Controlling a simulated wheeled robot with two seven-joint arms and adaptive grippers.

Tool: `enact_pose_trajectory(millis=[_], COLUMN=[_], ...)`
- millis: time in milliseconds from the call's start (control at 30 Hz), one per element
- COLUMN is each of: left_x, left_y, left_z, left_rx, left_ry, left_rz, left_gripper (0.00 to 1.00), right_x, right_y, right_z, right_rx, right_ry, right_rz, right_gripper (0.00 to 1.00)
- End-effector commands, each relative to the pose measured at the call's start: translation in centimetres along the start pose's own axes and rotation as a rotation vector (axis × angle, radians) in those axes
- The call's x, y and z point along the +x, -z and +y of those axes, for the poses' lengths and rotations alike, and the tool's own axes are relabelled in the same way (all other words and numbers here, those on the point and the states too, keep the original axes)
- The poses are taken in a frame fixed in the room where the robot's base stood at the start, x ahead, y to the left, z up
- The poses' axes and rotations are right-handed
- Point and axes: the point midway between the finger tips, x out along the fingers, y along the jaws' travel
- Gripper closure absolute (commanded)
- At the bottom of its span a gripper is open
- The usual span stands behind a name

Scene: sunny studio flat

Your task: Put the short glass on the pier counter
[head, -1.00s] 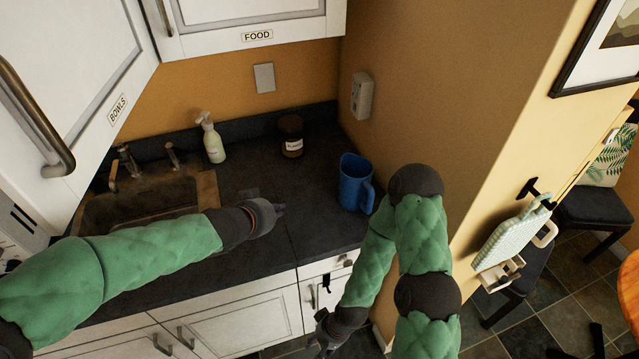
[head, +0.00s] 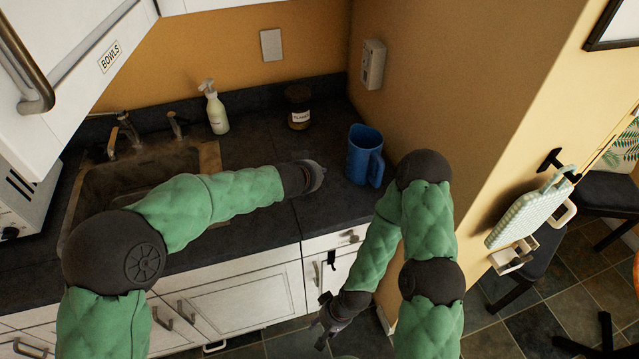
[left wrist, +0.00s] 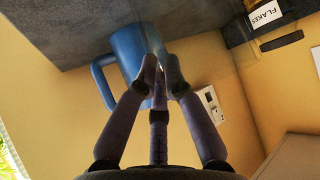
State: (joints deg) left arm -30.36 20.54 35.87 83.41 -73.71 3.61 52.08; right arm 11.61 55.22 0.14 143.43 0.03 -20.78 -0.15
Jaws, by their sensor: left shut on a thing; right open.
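My left gripper (head: 316,176) is over the dark counter (head: 262,218), just left of the blue pitcher (head: 364,157). It is shut on a clear thing, taken to be the short glass; its outline is too faint to trace in either view. My right gripper (head: 326,322) is open and empty, low in front of the cabinet doors. No label shows which part of the counter is the pier counter.
The sink (head: 140,180) is left. The yellow wall (head: 440,90) bounds the right side. Bare counter lies between sink, jar and pitcher.

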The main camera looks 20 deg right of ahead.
Motion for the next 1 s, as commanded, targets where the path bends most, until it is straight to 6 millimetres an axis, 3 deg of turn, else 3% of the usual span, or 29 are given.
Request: enact_pose_trajectory(millis=[267, 700, 800, 1000], left_x=[2.6, 2.8, 2.8, 2.8], left_y=[-2.5, -2.8, -2.8, -2.8], left_z=[0.2, 0.2, 0.2, 0.2], left_rx=[0.000, 0.000, 0.000, 0.000], left_ry=[0.000, 0.000, 0.000, 0.000], left_rz=[0.000, 0.001, -0.001, -0.001], left_gripper=[1.00, 1.00, 0.67, 0.66], right_x=[2.3, 2.6, 2.5, 2.5], right_y=[0.1, 0.1, 0.1, 0.1], right_z=[0.8, 0.9, 0.9, 0.9], right_rx=[0.000, 0.000, 0.000, 0.000], right_ry=[0.000, 0.000, 0.000, 0.000], right_rz=[0.000, 0.000, 0.000, 0.000], right_gripper=[0.55, 0.55, 0.55, 0.55])
